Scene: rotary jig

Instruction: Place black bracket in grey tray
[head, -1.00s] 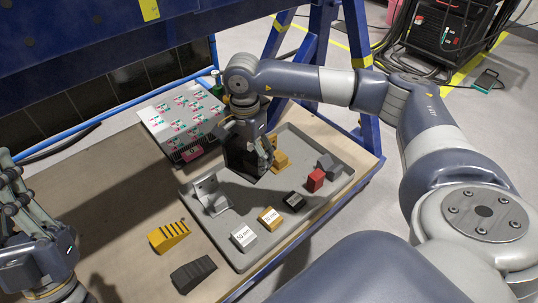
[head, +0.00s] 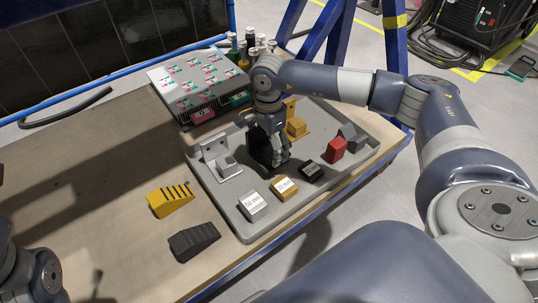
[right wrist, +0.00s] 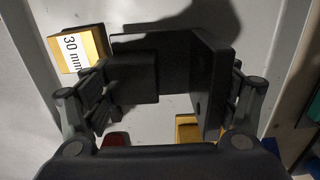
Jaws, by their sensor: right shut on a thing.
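The black bracket (right wrist: 212,75) is an L-shaped dark piece between the fingers of my right gripper (right wrist: 158,88) in the right wrist view. The right gripper (head: 268,158) is shut on it. In the head view the gripper is over the middle of the grey tray (head: 212,197), between the silver bracket (head: 213,150) and the black block (head: 312,171). The gripper and the bracket are hard to tell apart there. I cannot tell whether the bracket touches the tray floor. Only part of my left arm shows at the lower left; its fingertips are out of frame.
The tray also holds a gold bracket (head: 296,127), a red block (head: 336,150), a dark grey block (head: 354,136), a gold 30 mm block (head: 284,188) and a silver 50 mm block (head: 252,206). Yellow (head: 170,200) and black (head: 194,241) ridged wedges lie outside, left of the tray.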

